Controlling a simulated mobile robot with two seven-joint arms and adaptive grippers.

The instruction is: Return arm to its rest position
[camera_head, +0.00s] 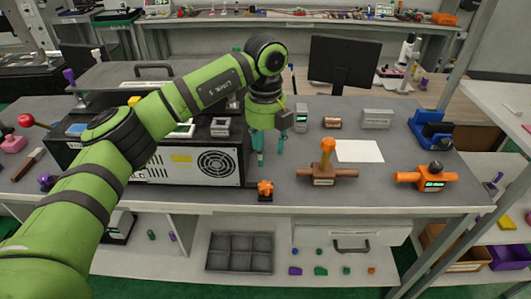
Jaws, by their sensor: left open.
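My left arm comes in from the left in the head view, green with black joints. Its gripper (258,158) points down over the workbench, with its teal fingers apart and nothing between them. It is beside the right end of the black box with a fan (217,163). A small orange knob fixture (265,190) stands below it near the bench's front edge. A brown valve fixture with an upright orange lever (326,164) stands to the right. An orange pipe fixture with a black knob (427,178) stands further right. My right gripper is not in view.
A red ball-tipped lever (27,120) is at the far left. A divided tray (239,253) sits on the lower shelf. The bench front between fixtures is clear.

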